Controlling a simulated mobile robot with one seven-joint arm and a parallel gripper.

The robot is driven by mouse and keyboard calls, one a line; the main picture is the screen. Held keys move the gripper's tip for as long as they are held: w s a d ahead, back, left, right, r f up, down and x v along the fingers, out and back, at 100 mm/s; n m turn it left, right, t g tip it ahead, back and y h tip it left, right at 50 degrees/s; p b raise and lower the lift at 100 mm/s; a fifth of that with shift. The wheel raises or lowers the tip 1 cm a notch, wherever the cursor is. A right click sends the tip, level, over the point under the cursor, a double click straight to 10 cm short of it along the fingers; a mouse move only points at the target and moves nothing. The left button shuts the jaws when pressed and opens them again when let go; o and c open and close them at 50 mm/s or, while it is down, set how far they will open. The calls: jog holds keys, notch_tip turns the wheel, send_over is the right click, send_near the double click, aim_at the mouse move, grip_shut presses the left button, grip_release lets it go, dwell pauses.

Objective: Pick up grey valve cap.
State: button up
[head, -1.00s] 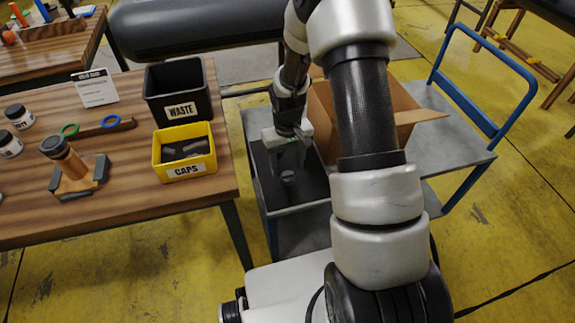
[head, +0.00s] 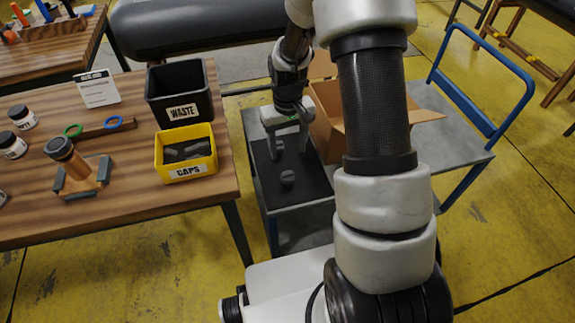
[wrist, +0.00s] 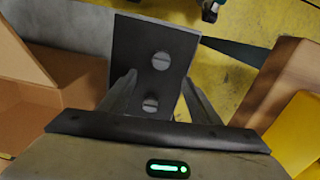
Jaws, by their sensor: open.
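Two round grey caps, each with a slot-like mark on top, sit on a dark mat on the cart. The nearer cap shows clearly in the head view (head: 287,178) and the wrist view (wrist: 161,60). The other cap (wrist: 150,104) is lower in the wrist view, between the lines of my fingers; in the head view it is hard to tell from a finger. My gripper (head: 288,150) is open and empty over the mat, beyond the nearer cap. Its fingers also show in the wrist view (wrist: 160,80). I cannot tell its exact height.
A yellow CAPS bin (head: 185,171) holding dark pieces and a black WASTE bin (head: 163,116) stand on the wooden table (head: 120,205) left of the cart. An open cardboard box (head: 412,115) stands on the cart's right. The cart has a blue handle (head: 522,100).

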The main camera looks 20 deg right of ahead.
notch_tip(320, 180, up, 5)
jog(key=b, duration=0.1)
send_over(288, 173)
jog(key=f+b, duration=0.1)
jog(key=f, duration=0.2)
jog(key=f+b, duration=0.1)
jog(key=f, duration=0.3)
jog(key=s+f+b, duration=0.1)
jog(key=f, duration=0.2)
jog(key=shift+a+f, duration=0.1)
jog(key=shift+f, duration=0.15)
jog(key=shift+w+f+b, duration=0.25)
jog(key=shift+f+b, duration=0.4)
jog(key=shift+f, duration=0.85)
jog(key=shift+w+f+b, duration=0.2)
jog(key=shift+f+b, duration=0.45)
jog(key=shift+f, duration=0.85)
jog(key=c, duration=1.1)
